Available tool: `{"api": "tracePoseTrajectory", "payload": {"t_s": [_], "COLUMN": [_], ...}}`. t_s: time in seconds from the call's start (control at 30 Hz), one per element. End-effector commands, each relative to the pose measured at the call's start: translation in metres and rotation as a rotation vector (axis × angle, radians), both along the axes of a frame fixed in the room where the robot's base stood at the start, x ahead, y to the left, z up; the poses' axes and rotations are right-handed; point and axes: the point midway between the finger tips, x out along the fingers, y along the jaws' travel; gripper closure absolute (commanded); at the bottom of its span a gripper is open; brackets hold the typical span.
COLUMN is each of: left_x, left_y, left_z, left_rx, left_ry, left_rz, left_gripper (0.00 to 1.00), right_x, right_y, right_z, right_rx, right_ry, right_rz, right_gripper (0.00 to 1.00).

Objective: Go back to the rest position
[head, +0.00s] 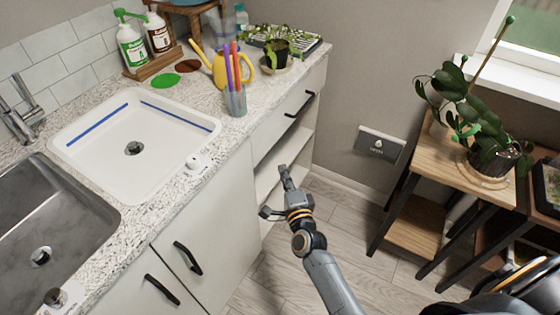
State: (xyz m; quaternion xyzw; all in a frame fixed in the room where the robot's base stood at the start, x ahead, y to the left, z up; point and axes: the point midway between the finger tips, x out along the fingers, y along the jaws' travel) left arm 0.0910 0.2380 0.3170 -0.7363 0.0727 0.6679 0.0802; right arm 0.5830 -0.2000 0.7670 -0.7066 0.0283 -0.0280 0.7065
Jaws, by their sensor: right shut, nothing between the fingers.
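My right gripper (285,174) is shut and empty. It is in front of the counter's open shelf bay (280,165), above the floor, with its fingers pointing up and away in the picture. I cannot tell whether the fingertips are inside the bay or just in front of it. My right arm comes up from the bottom of the picture. My left gripper is not in view.
A counter with a white sink (165,165) and a metal sink (50,225) fills the left. On it stand a cup of coloured sticks (235,103), a yellow watering can (219,68) and a seedling tray (300,45). A wooden plant stand (440,160) is right. Floor between is clear.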

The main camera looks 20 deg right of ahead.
Motion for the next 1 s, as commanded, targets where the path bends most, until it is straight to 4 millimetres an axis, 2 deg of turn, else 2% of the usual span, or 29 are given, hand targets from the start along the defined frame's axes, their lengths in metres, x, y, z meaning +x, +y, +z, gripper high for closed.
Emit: {"api": "tracePoseTrajectory", "payload": {"t_s": [0.13,0.37,0.47,0.57,0.67,0.7,0.8,0.87,0.9,0.97,1.0], "left_x": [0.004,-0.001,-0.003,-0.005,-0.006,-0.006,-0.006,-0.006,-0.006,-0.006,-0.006], "left_y": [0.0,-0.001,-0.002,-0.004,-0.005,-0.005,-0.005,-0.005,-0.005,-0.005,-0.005], "left_z": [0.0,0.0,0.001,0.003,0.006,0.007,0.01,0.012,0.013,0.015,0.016], "left_rx": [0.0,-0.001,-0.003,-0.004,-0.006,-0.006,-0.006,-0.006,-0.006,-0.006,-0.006], "left_ry": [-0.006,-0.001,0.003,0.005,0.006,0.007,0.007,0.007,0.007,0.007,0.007], "left_rz": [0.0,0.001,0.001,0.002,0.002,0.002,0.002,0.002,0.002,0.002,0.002], "left_gripper": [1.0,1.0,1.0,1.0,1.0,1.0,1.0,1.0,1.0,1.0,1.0], "right_x": [-0.016,-0.021,-0.024,-0.036,-0.063,-0.077,-0.121,-0.151,-0.173,-0.208,-0.232], "right_y": [0.001,0.002,0.006,0.016,0.026,0.031,0.036,0.037,0.037,0.033,0.03], "right_z": [0.0,-0.001,-0.017,-0.059,-0.123,-0.15,-0.214,-0.249,-0.271,-0.302,-0.321], "right_rx": [0.0,-0.002,-0.042,-0.151,-0.32,-0.395,-0.575,-0.679,-0.745,-0.841,-0.901], "right_ry": [0.0,0.002,0.04,0.141,0.288,0.351,0.499,0.581,0.634,0.71,0.757], "right_rz": [0.0,0.001,0.018,0.068,0.156,0.201,0.324,0.406,0.464,0.554,0.617], "right_gripper": [1.0,1.0,1.0,1.0,1.0,1.0,1.0,1.0,1.0,1.0,1.0]}}
